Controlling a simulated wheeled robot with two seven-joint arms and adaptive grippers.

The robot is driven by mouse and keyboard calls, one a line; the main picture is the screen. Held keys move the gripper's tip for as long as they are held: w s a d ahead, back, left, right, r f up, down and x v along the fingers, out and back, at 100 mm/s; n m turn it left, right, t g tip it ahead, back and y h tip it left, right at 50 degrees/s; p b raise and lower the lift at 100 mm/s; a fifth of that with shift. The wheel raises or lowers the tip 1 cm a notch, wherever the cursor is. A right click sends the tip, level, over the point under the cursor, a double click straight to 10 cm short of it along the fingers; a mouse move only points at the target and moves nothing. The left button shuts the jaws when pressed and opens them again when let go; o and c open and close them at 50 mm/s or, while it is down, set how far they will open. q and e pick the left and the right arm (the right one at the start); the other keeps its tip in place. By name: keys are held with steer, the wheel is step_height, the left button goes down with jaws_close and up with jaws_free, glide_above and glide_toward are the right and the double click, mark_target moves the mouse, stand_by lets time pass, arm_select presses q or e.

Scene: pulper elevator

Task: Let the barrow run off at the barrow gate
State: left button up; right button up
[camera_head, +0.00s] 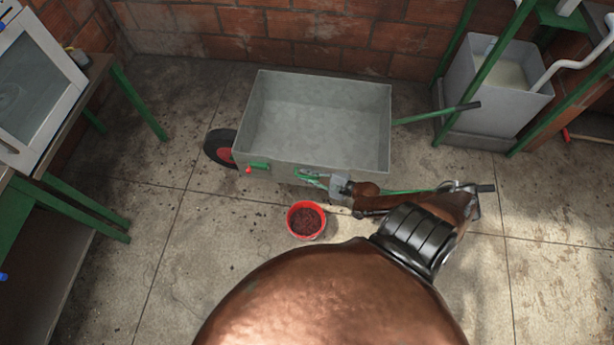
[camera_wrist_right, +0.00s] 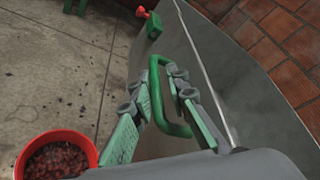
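The grey barrow (camera_head: 315,120) stands level on the floor, its red-hubbed black wheel (camera_head: 220,148) at the left. Two green shafts (camera_head: 437,114) reach out to the right. A green latch with a red knob (camera_head: 258,168) sits on its near side; it also shows in the right wrist view (camera_wrist_right: 152,22). My right gripper (camera_head: 322,182) is at the near side, by a green loop handle (camera_wrist_right: 160,65). In the wrist view its fingers (camera_wrist_right: 178,80) straddle the loop, with space visible between them. My left gripper is out of view.
A red bucket (camera_head: 306,220) of dark red contents stands on the floor just below my right gripper. A grey bin (camera_head: 495,85) in a green frame is at the right. Green-legged tables (camera_head: 140,105) stand left. A brick wall (camera_head: 280,40) closes the back.

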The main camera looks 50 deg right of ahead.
steer(key=v, duration=1.2)
steer(key=shift+f, duration=0.15)
